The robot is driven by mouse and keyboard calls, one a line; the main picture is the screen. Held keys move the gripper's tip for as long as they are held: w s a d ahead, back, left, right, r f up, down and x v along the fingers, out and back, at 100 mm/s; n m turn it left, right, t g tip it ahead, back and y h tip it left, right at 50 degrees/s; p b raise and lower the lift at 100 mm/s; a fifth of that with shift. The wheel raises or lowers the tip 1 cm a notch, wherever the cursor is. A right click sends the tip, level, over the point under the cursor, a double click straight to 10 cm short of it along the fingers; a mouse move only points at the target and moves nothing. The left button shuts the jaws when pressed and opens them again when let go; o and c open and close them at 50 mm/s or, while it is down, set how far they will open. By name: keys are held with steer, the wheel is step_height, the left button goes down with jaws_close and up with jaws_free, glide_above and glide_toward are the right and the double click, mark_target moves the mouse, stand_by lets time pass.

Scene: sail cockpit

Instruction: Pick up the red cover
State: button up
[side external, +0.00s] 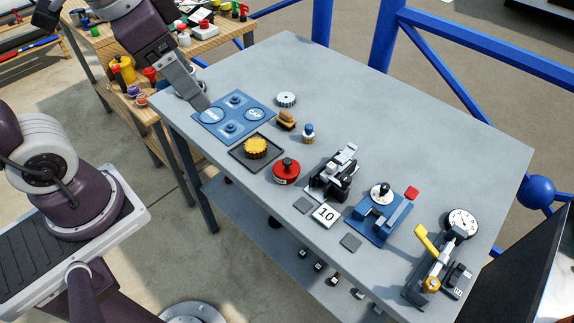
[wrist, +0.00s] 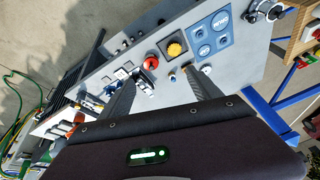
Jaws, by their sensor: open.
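The red cover (side external: 286,173) is a round red piece with a dark knob on top, resting upright on the grey table. It also shows in the wrist view (wrist: 151,62), just beyond and between my fingers. My gripper (side external: 203,104) is above the table's far left end in the side view, over the edge of a blue panel and apart from the cover. In the wrist view my gripper (wrist: 160,82) is open, with its two fingers spread and nothing between them. The fingertips are hard to make out in the side view.
A black tray (side external: 236,152) with a yellow gear (side external: 256,147) sits beside the cover. The blue panel (side external: 214,130) lies behind it. A black clamp device (side external: 335,175), a blue fixture (side external: 380,215) and a dial gauge stand (side external: 462,222) stand to the right. The table's back right is clear.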

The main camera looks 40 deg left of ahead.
steer(key=w+d+f+m+g, duration=0.1)
steer(key=w+d+f+m, duration=0.15)
steer(key=w, duration=0.25)
steer(key=m+g, duration=0.3)
steer(key=m, duration=0.4)
glide_above(287, 160)
steer(key=f, duration=1)
steer(key=d+f, duration=0.1)
steer(key=f, duration=0.4)
steer(key=shift+w+f, duration=0.15)
steer(key=shift+f, duration=0.05)
steer(key=shift+m, duration=0.25)
steer(key=f, duration=0.4)
steer(key=a+f, duration=0.1)
steer(key=f, duration=0.2)
steer(key=shift+s, duration=0.2)
jaws_close()
step_height(287, 160, up, 8)
steer(key=shift+w+r, duration=0.1)
steer(key=shift+r, duration=0.25)
steer(key=shift+s+f+t, duration=0.3)
steer(key=shift+s+f, duration=0.35)
steer(key=shift+f, duration=3.4)
